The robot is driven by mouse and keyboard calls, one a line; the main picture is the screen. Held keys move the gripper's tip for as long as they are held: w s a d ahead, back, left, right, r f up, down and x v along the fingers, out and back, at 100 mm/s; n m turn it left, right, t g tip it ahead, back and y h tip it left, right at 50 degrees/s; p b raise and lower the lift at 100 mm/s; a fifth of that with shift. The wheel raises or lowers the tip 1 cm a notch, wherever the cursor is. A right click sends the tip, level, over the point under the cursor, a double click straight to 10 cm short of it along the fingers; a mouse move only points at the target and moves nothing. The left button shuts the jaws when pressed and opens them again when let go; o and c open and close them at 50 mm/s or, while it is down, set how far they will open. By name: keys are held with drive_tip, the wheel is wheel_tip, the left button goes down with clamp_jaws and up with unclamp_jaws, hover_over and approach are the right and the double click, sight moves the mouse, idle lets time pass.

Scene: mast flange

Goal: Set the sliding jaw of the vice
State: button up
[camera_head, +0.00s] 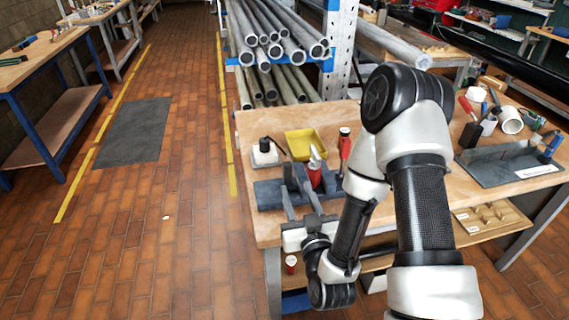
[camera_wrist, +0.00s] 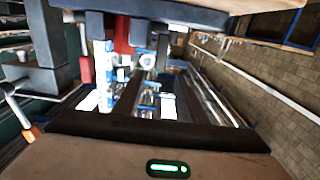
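The blue-grey vice (camera_head: 268,194) sits at the near left corner of the wooden bench, with upright jaw plates above its base. My gripper (camera_head: 301,198) reaches in from the near side, its two grey fingers apart and pointing at the vice. Nothing shows between the fingers; the fingertips overlap the vice, so contact is unclear. In the wrist view a dark grey block at left (camera_wrist: 45,55) seems part of the vice, with a bar ending in an orange tip beside it. My palm with a green light fills the bottom. The sliding jaw cannot be told apart clearly.
A red bottle with a pale tip (camera_head: 314,172) stands close to the fingers. A yellow tray (camera_head: 304,143), a black-and-white container (camera_head: 265,152) and a red-handled tool (camera_head: 344,148) are nearby. A pipe rack (camera_head: 273,45) stands behind.

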sight(287, 163)
drive_tip(key=b+x, duration=0.1)
drive_tip(key=b, duration=0.2)
drive_tip(key=b+x, duration=0.2)
drive_tip(key=b, duration=0.1)
drive_tip(key=b+x, duration=0.2)
drive_tip(key=shift+w+f+b, duration=0.2)
drive_tip(key=shift+f+b, duration=0.2)
drive_tip(key=b, duration=0.3)
drive_tip(key=shift+w+a+r+b, duration=0.1)
drive_tip(key=shift+w+a+b, duration=0.05)
drive_tip(key=shift+w+b, duration=0.25)
drive_tip(key=shift+w+a+r, duration=0.1)
drive_tip(key=shift+w+r, duration=0.1)
drive_tip(key=shift+w, duration=0.1)
drive_tip(key=x, duration=0.8)
drive_tip(key=shift+r, duration=0.1)
clamp_jaws()
